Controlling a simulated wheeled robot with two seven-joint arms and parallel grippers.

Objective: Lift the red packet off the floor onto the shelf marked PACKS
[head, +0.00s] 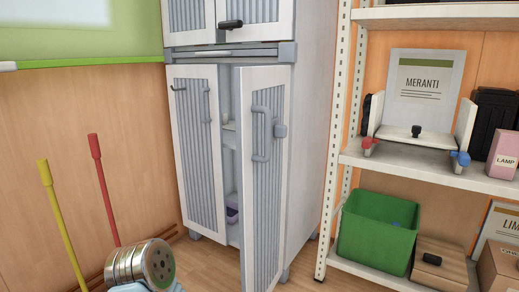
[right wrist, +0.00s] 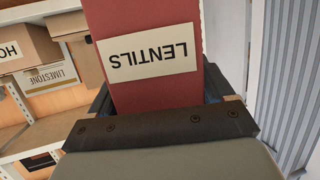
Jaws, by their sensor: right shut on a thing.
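The red packet (right wrist: 150,85) fills the middle of the right wrist view. It has a white LENTILS label, which is upside down there. My right gripper (right wrist: 158,108) is shut on the packet, whose far end runs out of the frame. The packet does not show in the head view, nor does either gripper. No PACKS marking is readable in either view. A white shelf rack (head: 337,150) stands at the right of the head view, with only part of it in frame.
A cabinet (head: 313,120) stands in the middle, its right lower door (head: 262,200) ajar. The rack holds a MERANTI card (head: 425,85), a pink LAMP box (head: 503,155), a green crate (head: 375,225) and cardboard boxes (head: 440,262). Red (head: 103,190) and yellow (head: 60,215) handles stand at left.

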